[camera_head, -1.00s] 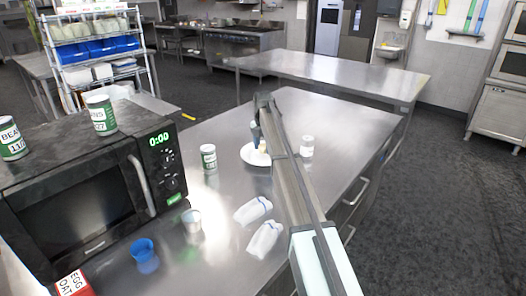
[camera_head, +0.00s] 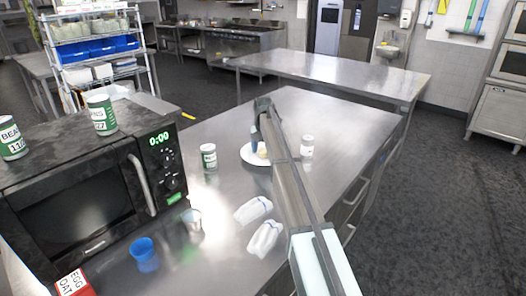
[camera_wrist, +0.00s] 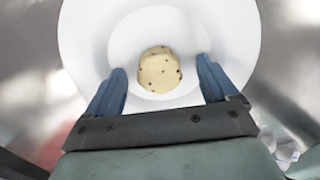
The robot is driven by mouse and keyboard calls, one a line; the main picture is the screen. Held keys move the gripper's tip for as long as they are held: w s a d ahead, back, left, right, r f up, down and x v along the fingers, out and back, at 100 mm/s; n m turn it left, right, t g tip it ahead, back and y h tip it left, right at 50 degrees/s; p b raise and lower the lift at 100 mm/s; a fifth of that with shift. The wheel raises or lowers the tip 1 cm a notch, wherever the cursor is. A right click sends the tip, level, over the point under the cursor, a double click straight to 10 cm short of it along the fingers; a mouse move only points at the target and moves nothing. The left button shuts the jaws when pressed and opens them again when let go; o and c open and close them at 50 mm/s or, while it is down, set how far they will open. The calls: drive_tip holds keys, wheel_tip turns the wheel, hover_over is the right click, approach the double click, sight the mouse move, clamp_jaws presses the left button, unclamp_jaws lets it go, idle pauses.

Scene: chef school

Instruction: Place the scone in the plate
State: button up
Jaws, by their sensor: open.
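The scone (camera_wrist: 159,70) is pale yellow with dark specks. In the wrist view it rests on the white plate (camera_wrist: 85,40), inside the rim and near the middle. In the head view the scone (camera_head: 262,153) shows as a small pale lump on the plate (camera_head: 247,153), partly hidden by my arm. My gripper (camera_wrist: 161,80) is open, with its blue fingers on either side of the scone and gaps to both sides. The gripper (camera_head: 257,143) is over the plate in the head view.
A black microwave (camera_head: 80,190) fills the left.

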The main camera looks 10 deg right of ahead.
sight(263, 149)
drive_tip(key=shift+r, duration=0.1)
wheel_tip(263, 149, up, 12)
idle(0.6)
